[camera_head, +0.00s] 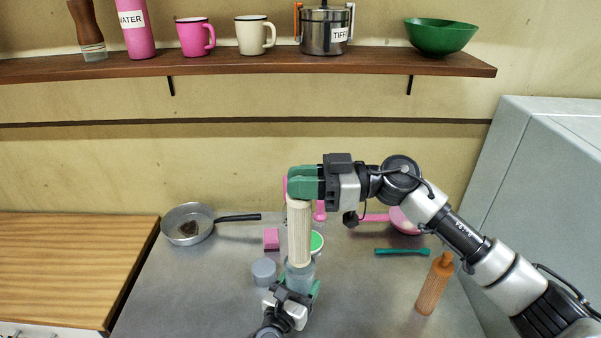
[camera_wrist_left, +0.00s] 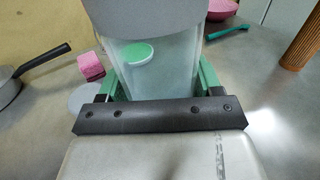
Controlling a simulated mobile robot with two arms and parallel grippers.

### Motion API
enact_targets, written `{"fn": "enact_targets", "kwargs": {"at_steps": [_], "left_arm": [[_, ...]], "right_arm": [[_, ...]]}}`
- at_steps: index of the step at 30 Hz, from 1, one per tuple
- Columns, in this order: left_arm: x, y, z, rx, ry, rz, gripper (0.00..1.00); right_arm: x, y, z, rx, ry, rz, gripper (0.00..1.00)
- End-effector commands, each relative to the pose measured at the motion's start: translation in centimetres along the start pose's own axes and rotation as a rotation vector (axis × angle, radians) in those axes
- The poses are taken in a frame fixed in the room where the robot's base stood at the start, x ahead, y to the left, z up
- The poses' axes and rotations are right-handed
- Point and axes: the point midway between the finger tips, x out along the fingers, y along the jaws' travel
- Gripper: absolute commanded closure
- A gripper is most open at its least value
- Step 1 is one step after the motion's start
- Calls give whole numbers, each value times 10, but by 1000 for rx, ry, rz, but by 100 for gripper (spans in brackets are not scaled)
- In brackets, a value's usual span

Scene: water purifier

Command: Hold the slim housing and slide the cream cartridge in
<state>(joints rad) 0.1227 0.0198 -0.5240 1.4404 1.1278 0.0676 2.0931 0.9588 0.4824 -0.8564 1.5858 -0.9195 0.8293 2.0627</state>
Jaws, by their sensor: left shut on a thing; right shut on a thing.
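The cream cartridge (camera_head: 299,235) is a pale ribbed cylinder, upright above the metal counter. My right gripper (camera_head: 303,184) is shut on its top end. The slim housing (camera_head: 300,277) is a clear, bluish cylinder directly below the cartridge. My left gripper (camera_head: 299,292) is shut around the housing, low in the head view. The housing also fills the upper middle of the left wrist view (camera_wrist_left: 175,78), between the green fingers. The cartridge's lower end meets the housing's mouth in the head view; I cannot tell how far inside it is.
A grey round cap (camera_head: 264,272), a pink sponge (camera_head: 271,239) and a green-topped container (camera_head: 316,242) stand close by. A frying pan (camera_head: 188,224) is at left, a wooden pepper mill (camera_head: 434,284) at right, with a teal utensil (camera_head: 402,251) behind it. A shelf (camera_head: 240,62) runs above.

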Motion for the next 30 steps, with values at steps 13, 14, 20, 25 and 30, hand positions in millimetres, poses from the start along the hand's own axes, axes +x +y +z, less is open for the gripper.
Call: {"fn": "enact_targets", "kwargs": {"at_steps": [13, 14, 20, 25, 30], "left_arm": [[0, 0, 0, 0, 1, 0, 63], [0, 0, 0, 0, 1, 0, 63], [0, 0, 0, 0, 1, 0, 63], [0, 0, 0, 0, 1, 0, 63], [0, 0, 0, 0, 1, 0, 63]], "right_arm": [[0, 0, 27, 2, 0, -1, 100], [0, 0, 29, 1, 0, -1, 100], [1, 0, 41, 2, 1, -1, 100], [0, 0, 51, 2, 1, 0, 100], [1, 0, 61, 1, 0, 0, 100]]}}
